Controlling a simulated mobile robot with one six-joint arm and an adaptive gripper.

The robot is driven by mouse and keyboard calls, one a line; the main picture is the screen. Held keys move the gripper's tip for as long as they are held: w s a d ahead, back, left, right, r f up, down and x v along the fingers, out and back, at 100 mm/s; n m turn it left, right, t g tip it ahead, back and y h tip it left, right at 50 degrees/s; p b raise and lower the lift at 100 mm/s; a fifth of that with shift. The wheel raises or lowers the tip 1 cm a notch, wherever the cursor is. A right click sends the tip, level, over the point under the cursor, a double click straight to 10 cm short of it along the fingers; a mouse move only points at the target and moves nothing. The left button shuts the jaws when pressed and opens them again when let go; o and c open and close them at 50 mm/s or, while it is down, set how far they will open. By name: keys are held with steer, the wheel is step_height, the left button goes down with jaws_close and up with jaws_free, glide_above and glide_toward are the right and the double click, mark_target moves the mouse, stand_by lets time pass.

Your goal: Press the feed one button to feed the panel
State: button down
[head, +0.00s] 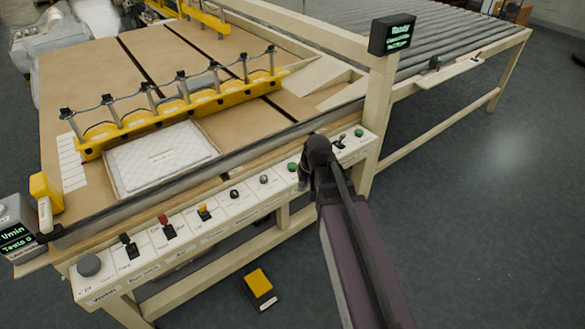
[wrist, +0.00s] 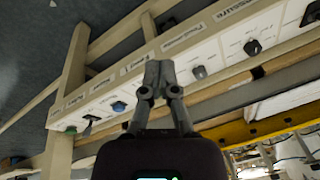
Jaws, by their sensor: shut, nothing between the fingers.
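The control strip (head: 183,222) runs along the front of the machine. A green button (head: 293,167) sits right of a grey knob (head: 263,180). My gripper (head: 303,184) is shut and empty, just right of this button. In the wrist view the strip appears turned round; my closed fingertips (wrist: 158,64) cover the part between the grey knob (wrist: 199,72) and a blue button (wrist: 118,107). A small label there seems to read "Feed 1". Contact with the button cannot be told. A white quilted panel (head: 160,155) lies on the brown table.
A yellow bar (head: 180,112) with several upright posts crosses the table behind the panel. A screen (head: 391,35) on a post seems to read "Ready". A lever switch (head: 341,142) and another green button (head: 359,133) lie right of my gripper. A yellow pedal (head: 259,285) is on the floor.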

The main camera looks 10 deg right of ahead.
steer(key=w+m+t+y+b, duration=0.1)
steer(key=w+t+y+b, duration=0.15)
steer(key=w, duration=1.05)
steer(key=r+m+t+b, duration=0.1)
steer(key=t, duration=0.2)
glide_above(293, 166)
steer(key=shift+r, duration=0.1)
step_height(293, 166, down, 9)
steer(key=b, duration=0.8)
steer(key=shift+b, duration=0.4)
